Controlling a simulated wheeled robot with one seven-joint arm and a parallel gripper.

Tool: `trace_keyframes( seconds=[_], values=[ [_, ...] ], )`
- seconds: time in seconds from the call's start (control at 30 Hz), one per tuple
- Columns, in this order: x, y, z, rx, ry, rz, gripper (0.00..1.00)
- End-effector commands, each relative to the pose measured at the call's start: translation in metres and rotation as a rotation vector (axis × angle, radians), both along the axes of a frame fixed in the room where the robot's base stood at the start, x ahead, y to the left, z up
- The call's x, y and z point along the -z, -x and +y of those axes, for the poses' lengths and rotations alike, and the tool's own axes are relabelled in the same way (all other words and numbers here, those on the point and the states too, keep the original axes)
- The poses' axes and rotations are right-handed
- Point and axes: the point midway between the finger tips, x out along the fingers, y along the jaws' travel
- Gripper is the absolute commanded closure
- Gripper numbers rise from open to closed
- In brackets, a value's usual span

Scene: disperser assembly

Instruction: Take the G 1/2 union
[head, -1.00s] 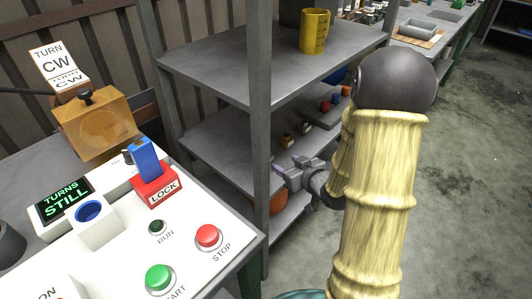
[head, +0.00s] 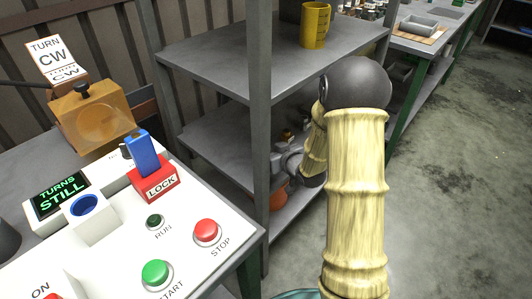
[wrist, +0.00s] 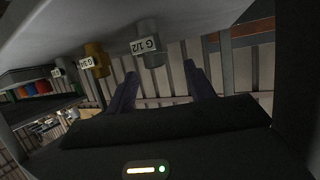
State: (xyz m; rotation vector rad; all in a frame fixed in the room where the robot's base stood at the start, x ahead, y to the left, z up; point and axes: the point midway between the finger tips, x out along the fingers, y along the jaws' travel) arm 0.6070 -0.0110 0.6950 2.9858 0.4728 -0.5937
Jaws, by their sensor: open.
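The G 1/2 union (wrist: 151,55) is a grey cylinder with a white "G 1/2" label, in the upper middle of the wrist view. My gripper (wrist: 160,69) is open there, its two dark fingers pointing toward the union. The union shows between the fingertips in the picture, a little toward the left finger. I cannot tell how deep it is between them. Nothing is held. In the head view my gripper (head: 283,162) is at the middle shelf, partly behind my arm and the rack post. I cannot make out the grey union in that view.
A brass union with its own label (wrist: 97,58) stands close left of the grey one, with another labelled union (wrist: 58,72) beyond. The rack post (head: 260,110) is close to my gripper.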

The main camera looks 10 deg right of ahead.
Motion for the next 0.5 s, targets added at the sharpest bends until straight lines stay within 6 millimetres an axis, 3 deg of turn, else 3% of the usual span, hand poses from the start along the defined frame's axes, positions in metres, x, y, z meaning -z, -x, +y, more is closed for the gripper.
trace_keyframes(
  seconds=[0.3, 0.5],
  values=[
    [0.021, -0.034, 0.005, -0.001, 0.001, 0.0, 0.46],
    [0.023, -0.046, 0.008, 0.0, 0.0, 0.0, 0.46]
  ],
)
